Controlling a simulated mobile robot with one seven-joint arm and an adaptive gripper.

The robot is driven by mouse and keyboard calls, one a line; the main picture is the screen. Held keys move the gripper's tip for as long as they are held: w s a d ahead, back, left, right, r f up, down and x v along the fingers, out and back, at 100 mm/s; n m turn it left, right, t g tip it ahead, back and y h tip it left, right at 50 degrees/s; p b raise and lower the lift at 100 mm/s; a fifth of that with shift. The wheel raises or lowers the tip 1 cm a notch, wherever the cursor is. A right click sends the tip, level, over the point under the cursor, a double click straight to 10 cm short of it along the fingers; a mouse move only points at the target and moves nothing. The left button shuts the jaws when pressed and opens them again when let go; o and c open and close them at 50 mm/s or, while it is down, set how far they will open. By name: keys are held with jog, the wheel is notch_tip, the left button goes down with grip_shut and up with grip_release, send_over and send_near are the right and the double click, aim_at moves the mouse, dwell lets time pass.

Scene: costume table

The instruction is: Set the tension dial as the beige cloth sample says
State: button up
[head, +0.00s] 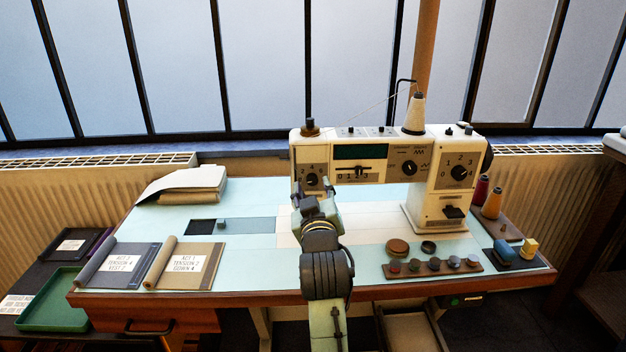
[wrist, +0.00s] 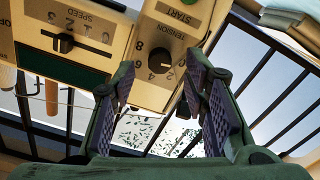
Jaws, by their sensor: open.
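The tension dial (wrist: 159,60) is a dark round knob on the machine's cream face, with numbers around it and the word TENSION beside it. In the head view the dial (head: 312,180) is at the machine's left end. Its pointer setting is too small to read surely. My gripper (wrist: 160,74) is open, its fingers either side of the dial in the wrist view; contact does not show. In the head view my gripper (head: 316,193) is just below the dial. The beige cloth sample (head: 207,252) lies front left; its label seems to read ACT 1, TENSION 2, GOWN 4.
A grey cloth sample (head: 97,278) lies left of the beige one; its label seems to read TENSION 4. The speed slider (wrist: 66,43) is close to the tension dial. A rack of buttons (head: 433,267) is front right. The sewing machine (head: 425,205) stands behind my arm.

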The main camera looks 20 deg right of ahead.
jog(key=shift+x, duration=1)
grip_shut()
